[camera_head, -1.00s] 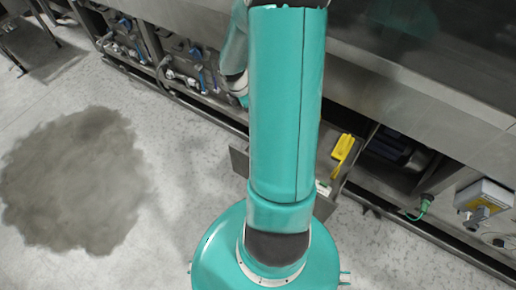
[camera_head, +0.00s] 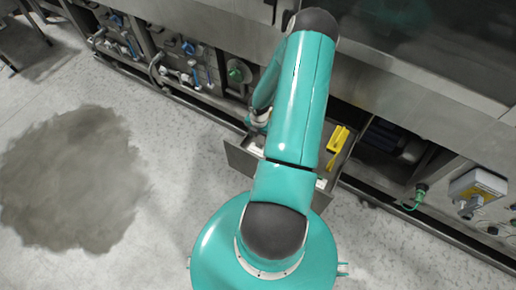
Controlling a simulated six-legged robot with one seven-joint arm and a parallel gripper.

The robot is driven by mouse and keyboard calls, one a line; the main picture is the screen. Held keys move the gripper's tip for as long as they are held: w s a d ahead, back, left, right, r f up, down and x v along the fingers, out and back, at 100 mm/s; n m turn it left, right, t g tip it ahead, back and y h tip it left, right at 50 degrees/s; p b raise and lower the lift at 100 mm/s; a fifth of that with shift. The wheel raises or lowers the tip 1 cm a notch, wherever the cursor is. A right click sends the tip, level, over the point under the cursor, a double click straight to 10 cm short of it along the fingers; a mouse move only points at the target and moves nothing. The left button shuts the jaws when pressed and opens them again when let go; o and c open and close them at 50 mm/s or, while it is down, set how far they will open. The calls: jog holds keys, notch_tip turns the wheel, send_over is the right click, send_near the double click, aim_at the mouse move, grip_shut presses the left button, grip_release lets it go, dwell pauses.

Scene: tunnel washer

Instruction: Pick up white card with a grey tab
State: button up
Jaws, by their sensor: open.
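An open metal drawer (camera_head: 238,160) stands out from the machine, partly behind my arm. A small white piece (camera_head: 321,183) shows in it just right of my arm; it is too small to tell whether it is the card, and no grey tab can be made out. Another pale patch shows in the drawer left of my arm, below my gripper. My gripper (camera_head: 257,134) is at the drawer's left part, small and partly hidden. It is open, and nothing can be seen held in it.
A yellow tool (camera_head: 338,144) lies in the drawer's right part. Valves and blue-handled pipes (camera_head: 190,62) line the machine's base at left. A grey box (camera_head: 477,188) is at right. The floor at left is clear, with a dark stain (camera_head: 75,180).

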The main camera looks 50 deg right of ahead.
aim_at(259, 145)
notch_tip(259, 145, down, 6)
jog(key=shift+a+r, duration=0.1)
jog(key=shift+c, duration=0.2)
jog(key=c, duration=1)
